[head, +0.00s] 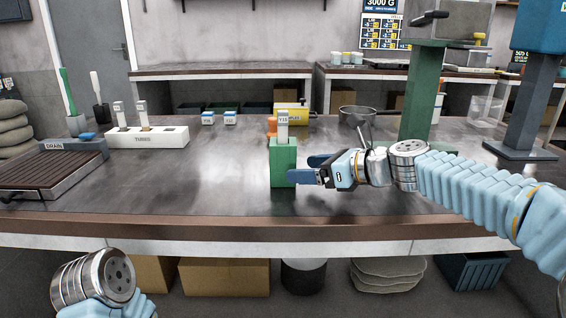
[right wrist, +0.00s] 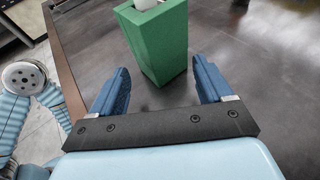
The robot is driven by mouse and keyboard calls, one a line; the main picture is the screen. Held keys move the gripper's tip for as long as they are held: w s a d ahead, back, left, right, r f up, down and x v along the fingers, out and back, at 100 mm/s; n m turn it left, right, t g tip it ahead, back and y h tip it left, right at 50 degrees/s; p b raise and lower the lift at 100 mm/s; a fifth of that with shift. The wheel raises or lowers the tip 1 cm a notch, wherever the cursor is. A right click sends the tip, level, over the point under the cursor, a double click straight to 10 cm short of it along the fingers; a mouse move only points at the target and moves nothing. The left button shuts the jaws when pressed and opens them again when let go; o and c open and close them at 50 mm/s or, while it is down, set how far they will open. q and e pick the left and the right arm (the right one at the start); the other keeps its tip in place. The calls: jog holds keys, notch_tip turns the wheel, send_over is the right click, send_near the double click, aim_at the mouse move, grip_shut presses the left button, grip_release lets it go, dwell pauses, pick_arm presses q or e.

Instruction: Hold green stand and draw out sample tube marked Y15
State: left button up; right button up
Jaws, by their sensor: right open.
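The green stand (head: 283,165) is upright near the front edge of the dark bench. The white sample tube (head: 283,131) stands upright in its top, with a label that reads Y15. My right gripper (head: 301,169) is open and low at the stand's right side. In the right wrist view, the green stand (right wrist: 158,42) shows between the two blue fingertips of my right gripper (right wrist: 161,68), with gaps on both sides. Only the bottom of the tube (right wrist: 146,4) shows there, at the top edge. My left arm's metal wrist shows at lower left, without visible fingers.
A white rack marked TUBES (head: 147,137) with two tubes stands at left, beside a drain tray (head: 55,170). An orange object (head: 271,126) and a yellow box (head: 291,112) are behind the stand. A pan (head: 360,115) and green column (head: 421,95) stand at right.

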aim_at(283, 162)
jog(key=shift+p+x, duration=0.4)
jog(key=shift+x, duration=2.6)
jog(key=shift+c, duration=0.4)
grip_shut()
jog(key=shift+o, duration=1)
grip_release()
